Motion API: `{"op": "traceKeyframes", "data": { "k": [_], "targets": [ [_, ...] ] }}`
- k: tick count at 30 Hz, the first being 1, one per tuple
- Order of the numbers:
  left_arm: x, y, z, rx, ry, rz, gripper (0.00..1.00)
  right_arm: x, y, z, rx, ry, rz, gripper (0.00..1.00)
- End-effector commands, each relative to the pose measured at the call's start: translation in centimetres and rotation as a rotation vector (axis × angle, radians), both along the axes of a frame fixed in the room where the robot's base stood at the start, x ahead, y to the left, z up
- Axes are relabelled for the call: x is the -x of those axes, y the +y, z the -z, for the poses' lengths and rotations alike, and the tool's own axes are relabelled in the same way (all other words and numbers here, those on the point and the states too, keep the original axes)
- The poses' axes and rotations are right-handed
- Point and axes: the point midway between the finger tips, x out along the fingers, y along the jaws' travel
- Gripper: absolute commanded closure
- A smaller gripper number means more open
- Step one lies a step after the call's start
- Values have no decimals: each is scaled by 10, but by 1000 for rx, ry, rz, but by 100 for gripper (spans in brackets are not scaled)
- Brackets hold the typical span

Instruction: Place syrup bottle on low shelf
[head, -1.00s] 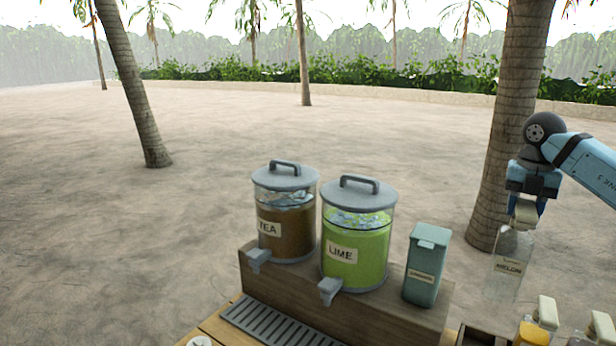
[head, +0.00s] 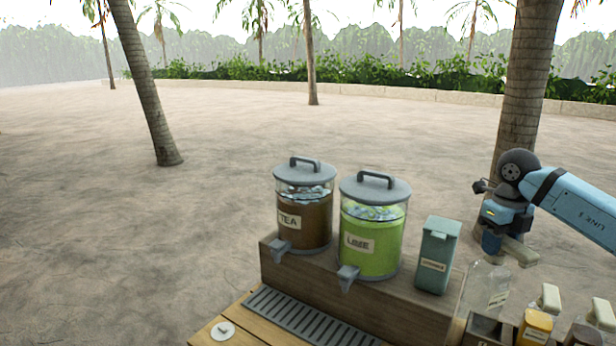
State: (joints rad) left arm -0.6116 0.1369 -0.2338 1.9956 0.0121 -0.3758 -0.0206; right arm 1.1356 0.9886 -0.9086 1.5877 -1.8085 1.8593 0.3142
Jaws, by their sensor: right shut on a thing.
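My right gripper (head: 506,244) is at the right of the head view, pointing down beside the palm trunk. It is shut on the pale pump top of a clear syrup bottle (head: 486,280) with a light label. The bottle hangs tilted below the gripper, between the green lidded canister (head: 438,256) and several pump bottles; its label is too small to read. Its lower end is close to a dark compartment box (head: 484,328), and I cannot tell whether they touch. No shelf can be clearly made out as the low one. My left gripper is out of view.
A tea dispenser (head: 304,217) and a lime dispenser (head: 374,240) stand with the canister on a wooden riser (head: 345,305). A drip grate (head: 300,315) lies in front. An amber pump bottle (head: 535,326) and others crowd the lower right corner.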

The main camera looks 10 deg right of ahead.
Motion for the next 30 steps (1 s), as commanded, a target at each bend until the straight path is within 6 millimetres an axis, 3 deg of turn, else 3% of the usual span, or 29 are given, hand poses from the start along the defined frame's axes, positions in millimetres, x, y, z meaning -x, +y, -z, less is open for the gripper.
{"op": "traceKeyframes", "data": {
  "k": [15, 24, 30],
  "targets": [
    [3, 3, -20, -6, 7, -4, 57, 48, 113, 77, -8, -2, -1443, 97],
    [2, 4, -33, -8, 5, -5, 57, 95, 176, 110, -10, -7, -2287, 97],
    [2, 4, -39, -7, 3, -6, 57, 124, 207, 124, -10, -10, -2728, 97]
  ]
}}
